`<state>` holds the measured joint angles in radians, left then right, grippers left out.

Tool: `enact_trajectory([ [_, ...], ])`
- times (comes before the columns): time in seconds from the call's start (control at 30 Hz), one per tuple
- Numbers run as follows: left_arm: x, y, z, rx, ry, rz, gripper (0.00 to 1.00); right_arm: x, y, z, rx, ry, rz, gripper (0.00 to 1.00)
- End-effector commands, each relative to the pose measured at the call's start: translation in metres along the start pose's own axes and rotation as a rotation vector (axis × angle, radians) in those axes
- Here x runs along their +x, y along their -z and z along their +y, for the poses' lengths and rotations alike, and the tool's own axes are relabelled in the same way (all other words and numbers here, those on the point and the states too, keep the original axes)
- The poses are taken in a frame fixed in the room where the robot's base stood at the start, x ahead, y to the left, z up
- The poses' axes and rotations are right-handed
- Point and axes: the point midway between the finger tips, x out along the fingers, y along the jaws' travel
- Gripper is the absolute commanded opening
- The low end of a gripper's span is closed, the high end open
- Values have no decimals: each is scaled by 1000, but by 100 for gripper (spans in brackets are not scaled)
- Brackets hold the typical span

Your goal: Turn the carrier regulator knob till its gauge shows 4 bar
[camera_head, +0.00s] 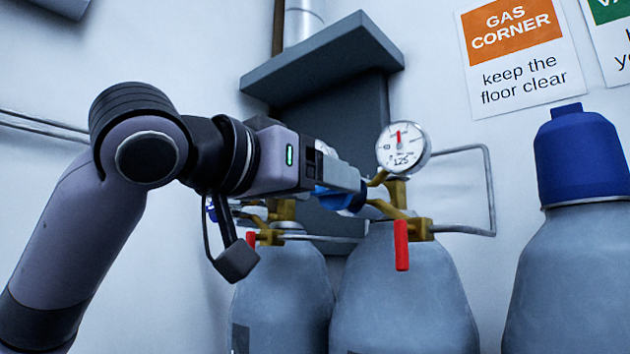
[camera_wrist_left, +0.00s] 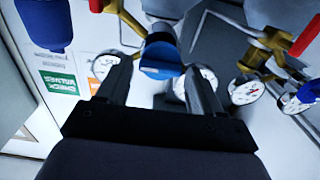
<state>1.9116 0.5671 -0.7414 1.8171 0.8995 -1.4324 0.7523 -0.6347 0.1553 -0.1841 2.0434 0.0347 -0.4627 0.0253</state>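The carrier regulator's blue knob (camera_head: 340,199) sits on a brass regulator above the middle cylinder. In the left wrist view the knob (camera_wrist_left: 161,60) lies between my left gripper's fingertips. My left gripper (camera_head: 350,184) comes in from the left, and its fingers are part-way apart around the knob. I cannot tell whether both fingers press on it. The round white gauge (camera_head: 403,147) stands just right of the gripper, its red needle pointing almost straight up. Its small markings are hard to read; larger digits look like 125. My right gripper is not in view.
Red valve levers (camera_head: 401,245) hang below the regulators. Grey cylinders (camera_head: 405,295) stand in a row, with a blue-capped one (camera_head: 580,160) at the right. A bent metal pipe (camera_head: 490,190) runs right of the gauge. A dark hood (camera_head: 330,65) is above.

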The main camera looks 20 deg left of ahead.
Motion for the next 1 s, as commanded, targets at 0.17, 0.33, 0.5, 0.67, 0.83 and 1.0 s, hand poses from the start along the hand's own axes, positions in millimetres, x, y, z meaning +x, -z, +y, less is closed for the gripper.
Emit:
enact_trajectory([
  [0.17,0,0,0,0,0,0,20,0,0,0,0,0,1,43],
  [0.33,0,0,0,7,0,0,20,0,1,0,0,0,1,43],
  [0.5,0,1,0,50,0,0,21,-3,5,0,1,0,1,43],
  [0.67,0,2,0,138,0,0,21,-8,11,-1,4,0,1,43],
  [0.83,0,3,1,279,0,-2,21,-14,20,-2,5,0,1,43],
  [1.0,0,3,2,442,0,-2,21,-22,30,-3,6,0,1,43],
])
